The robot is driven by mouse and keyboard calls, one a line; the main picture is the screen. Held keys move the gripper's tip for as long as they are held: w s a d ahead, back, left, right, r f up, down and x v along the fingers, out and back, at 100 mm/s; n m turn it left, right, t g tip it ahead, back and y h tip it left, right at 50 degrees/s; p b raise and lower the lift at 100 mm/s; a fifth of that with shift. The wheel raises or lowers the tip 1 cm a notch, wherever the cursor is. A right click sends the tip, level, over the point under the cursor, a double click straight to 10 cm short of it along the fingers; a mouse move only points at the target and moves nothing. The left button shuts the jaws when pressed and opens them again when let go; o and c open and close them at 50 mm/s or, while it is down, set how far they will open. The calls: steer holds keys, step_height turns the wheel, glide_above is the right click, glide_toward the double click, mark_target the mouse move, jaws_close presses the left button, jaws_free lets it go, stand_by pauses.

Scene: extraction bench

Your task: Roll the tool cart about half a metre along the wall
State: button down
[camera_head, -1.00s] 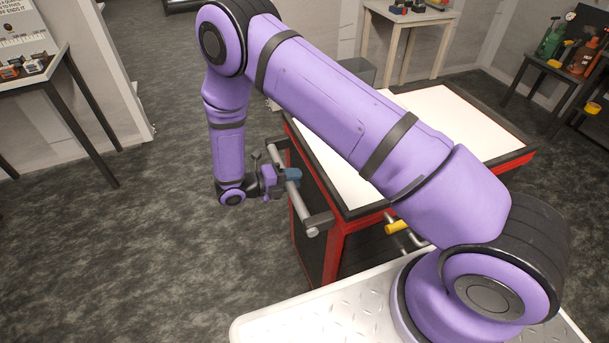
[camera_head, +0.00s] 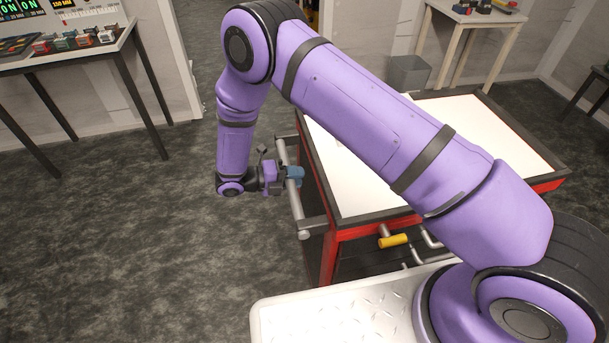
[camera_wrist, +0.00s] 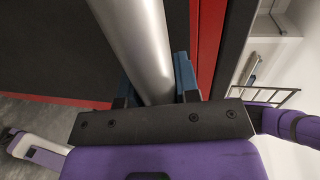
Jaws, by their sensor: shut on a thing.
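The tool cart (camera_head: 358,202) is red and black with a white top, and stands at the centre right in the head view. A grey push bar (camera_head: 287,170) runs along its left end. My gripper (camera_head: 293,175) is shut on this bar, with its blue fingertips around it. In the wrist view the silver bar (camera_wrist: 140,45) passes between the fingers, and the cart's red edge (camera_wrist: 207,40) shows beside it. My arm hides part of the cart's top and right side. The cart's wheels are not visible.
A table with boxes (camera_head: 75,62) stands at the left. A grey bin (camera_head: 408,72) and a light wooden table (camera_head: 475,16) stand behind the cart by the wall. A dark table (camera_head: 592,88) is at the right edge. The floor (camera_head: 150,250) left of the cart is clear.

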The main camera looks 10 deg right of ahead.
steer(key=shift+s+a, duration=0.1)
steer(key=shift+a, duration=0.8)
steer(key=c, duration=0.8)
jaws_free()
steer(key=shift+c, duration=0.2)
steer(key=shift+a, duration=0.15)
steer(key=a+r, duration=0.2)
steer(key=a, duration=0.8)
steer(key=shift+a, duration=0.15)
steer(key=shift+s, duration=0.15)
steer(key=shift+r, duration=0.1)
